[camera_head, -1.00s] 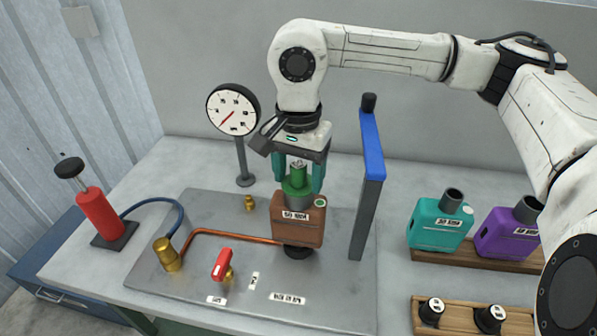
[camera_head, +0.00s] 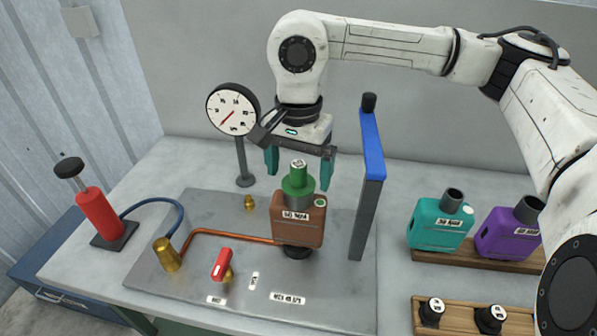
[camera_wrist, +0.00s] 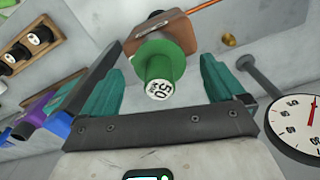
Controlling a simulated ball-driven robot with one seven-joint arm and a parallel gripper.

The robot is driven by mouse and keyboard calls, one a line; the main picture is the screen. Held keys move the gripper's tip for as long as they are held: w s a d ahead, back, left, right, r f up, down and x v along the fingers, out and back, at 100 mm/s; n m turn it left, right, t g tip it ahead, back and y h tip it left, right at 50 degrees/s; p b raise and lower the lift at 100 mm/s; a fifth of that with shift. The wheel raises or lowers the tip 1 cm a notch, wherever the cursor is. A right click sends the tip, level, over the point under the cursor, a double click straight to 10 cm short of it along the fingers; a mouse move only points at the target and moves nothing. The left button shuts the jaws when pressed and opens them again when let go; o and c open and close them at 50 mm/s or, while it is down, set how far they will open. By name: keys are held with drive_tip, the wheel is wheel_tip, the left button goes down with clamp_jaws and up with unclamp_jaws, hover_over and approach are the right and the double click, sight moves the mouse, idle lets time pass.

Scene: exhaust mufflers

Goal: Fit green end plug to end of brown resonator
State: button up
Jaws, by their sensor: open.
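The brown resonator (camera_head: 297,222) stands upright on the metal plate, with a grey neck at its top. The green end plug (camera_head: 298,182) sits upright on that neck, its flange against the neck's top. The plug also shows in the wrist view (camera_wrist: 160,68), with a white "50" label on its end. My gripper (camera_head: 299,178) is open around and slightly above the plug. Its teal fingers stand apart from the plug on both sides, with clear gaps. How deep the plug goes into the neck is hidden.
A blue-topped upright post (camera_head: 371,165) stands close right of my gripper. A dial gauge (camera_head: 233,110) stands at left. A red hand pump (camera_head: 95,212), red-handled valve (camera_head: 222,264) and copper pipe (camera_head: 230,235) lie left. Teal (camera_head: 440,225) and purple (camera_head: 508,235) resonators sit on a rack at right.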

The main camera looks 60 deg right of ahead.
wheel_tip(320, 180, up, 10)
drive_tip(key=shift+f+b, duration=0.15)
drive_tip(key=shift+b, duration=0.35)
